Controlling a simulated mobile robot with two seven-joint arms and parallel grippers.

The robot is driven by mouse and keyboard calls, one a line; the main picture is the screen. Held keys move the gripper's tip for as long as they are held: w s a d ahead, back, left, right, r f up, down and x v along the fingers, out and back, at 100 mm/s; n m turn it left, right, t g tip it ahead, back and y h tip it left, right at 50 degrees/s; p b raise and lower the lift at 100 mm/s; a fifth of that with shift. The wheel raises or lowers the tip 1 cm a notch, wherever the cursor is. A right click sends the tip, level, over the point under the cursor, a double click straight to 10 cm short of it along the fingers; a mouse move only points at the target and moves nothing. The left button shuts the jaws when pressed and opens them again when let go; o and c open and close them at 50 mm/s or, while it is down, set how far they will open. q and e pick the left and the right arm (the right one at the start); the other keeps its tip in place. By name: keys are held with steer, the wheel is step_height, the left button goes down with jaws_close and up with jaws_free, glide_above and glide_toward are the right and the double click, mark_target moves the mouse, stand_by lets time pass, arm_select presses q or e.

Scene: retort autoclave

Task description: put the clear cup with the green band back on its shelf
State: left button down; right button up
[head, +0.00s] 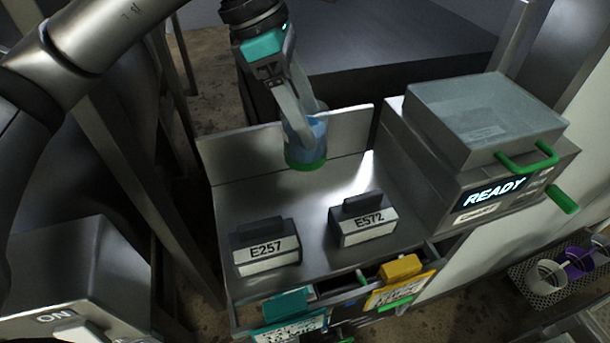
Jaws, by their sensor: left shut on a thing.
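My left gripper (305,117) comes down from the top middle and is shut on the clear cup with the green band (306,150). The cup looks bluish and upright, its green band at the bottom. It is at the back of the metal table (300,206), in front of the raised back panel. I cannot tell whether its base touches the tabletop. The fingers hide part of the cup. A perforated shelf (537,299) at the lower right holds a whitish cup (546,277) and a purple cup (579,263). My right gripper is not in view.
Blocks labelled E257 (267,250) and E572 (363,225) stand on the table's front half. A metal machine reading READY (490,193), with green handles, stands to the right. Teal (288,307) and yellow (400,268) tagged items sit below the front edge. An ON box (70,280) is lower left.

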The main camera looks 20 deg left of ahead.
mark_target(305, 156)
arm_select(q)
step_height(305, 156, down, 8)
steer(key=shift+w+f+p, duration=0.1)
steer(key=shift+f+p, duration=0.1)
steer(key=shift+p, duration=0.4)
step_height(305, 156, down, 4)
steer(key=shift+f+p, duration=0.1)
steer(key=shift+p, duration=0.3)
steer(key=shift+f, duration=0.15)
steer(key=shift+f, duration=0.15)
jaws_free()
